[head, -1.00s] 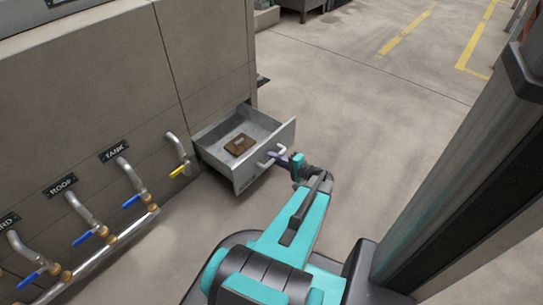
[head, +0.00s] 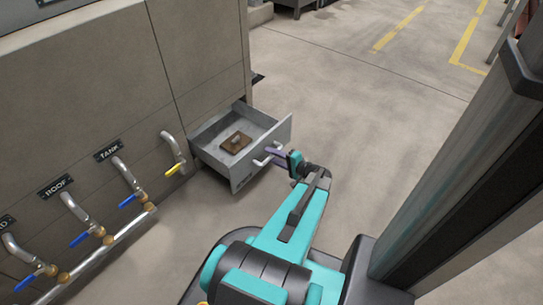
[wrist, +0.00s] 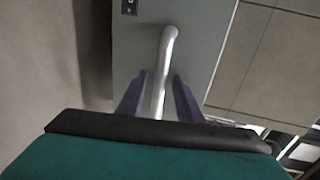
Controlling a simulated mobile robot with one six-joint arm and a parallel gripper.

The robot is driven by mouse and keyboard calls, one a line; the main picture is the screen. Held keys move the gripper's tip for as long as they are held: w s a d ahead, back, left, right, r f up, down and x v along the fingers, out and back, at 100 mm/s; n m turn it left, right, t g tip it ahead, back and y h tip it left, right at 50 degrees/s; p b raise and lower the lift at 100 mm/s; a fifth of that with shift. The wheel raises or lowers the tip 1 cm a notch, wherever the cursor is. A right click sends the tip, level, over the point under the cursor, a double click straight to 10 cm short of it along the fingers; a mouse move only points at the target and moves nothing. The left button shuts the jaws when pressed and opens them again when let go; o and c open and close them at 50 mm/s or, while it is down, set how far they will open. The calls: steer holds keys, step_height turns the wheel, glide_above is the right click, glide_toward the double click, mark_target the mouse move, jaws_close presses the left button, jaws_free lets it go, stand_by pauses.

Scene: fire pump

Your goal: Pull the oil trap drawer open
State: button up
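The oil trap drawer (head: 246,174) is a grey metal box standing well out of the panelled cabinet, with its inside visible from above. A brown block (head: 236,142) with a small grip lies in it. A pale bar handle (head: 261,161) is on its front; in the wrist view the handle (wrist: 168,48) runs up the grey drawer front (wrist: 138,45). My gripper (head: 272,155) is at the handle. In the wrist view my gripper (wrist: 160,76) has its purple fingers apart, one each side of the handle, with a gap on both sides.
A grey column (head: 465,165) stands at the right. The floor (head: 340,110) beyond the drawer is clear.

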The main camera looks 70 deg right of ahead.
steer(key=p+v, duration=0.4)
steer(key=v, duration=0.9)
steer(key=shift+s+p, duration=0.2)
steer(key=shift+p, duration=0.1)
steer(key=shift+s, duration=0.1)
